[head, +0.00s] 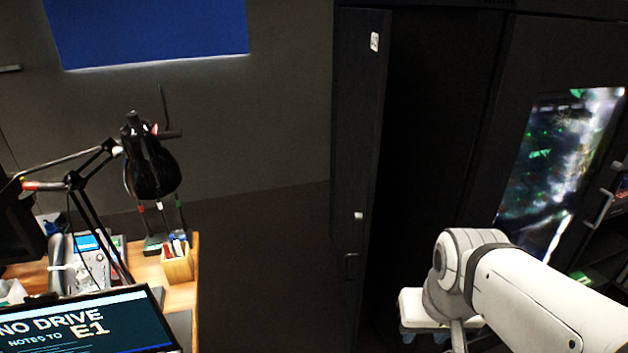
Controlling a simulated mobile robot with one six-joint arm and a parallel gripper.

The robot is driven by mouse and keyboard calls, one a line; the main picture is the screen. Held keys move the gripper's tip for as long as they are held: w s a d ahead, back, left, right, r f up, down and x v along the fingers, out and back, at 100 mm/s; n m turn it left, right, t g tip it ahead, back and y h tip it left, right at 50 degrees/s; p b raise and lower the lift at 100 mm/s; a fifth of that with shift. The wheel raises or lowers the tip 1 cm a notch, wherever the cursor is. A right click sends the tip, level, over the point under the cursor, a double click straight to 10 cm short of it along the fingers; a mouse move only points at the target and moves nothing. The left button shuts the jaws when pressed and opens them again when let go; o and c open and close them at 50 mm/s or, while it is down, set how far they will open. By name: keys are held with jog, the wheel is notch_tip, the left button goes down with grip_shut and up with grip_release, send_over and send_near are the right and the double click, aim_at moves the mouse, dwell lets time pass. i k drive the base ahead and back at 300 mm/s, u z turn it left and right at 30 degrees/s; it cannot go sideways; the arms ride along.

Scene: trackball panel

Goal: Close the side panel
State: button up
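The side panel (358,130) is a tall dark door with a small white label (374,42) near its top. It stands swung out from the dark cabinet, with a black opening to its right. A small light knob and a dark handle (351,266) show low on the panel. My white arm comes in from the lower right and bends in front of the opening. My gripper (424,325) seems to be the pale end part below the bend, right of the panel and apart from it in the picture. Its fingers are too small and partly hidden to read.
A wooden desk (182,292) at the lower left holds a black lamp (150,170), a pen box (177,262) and a screen (85,325). A cabinet front with a bright window (555,165) stands at the right. Dark floor lies clear between desk and panel.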

aim_at(365, 34)
jog(key=u, duration=0.15)
jog(key=i, duration=1)
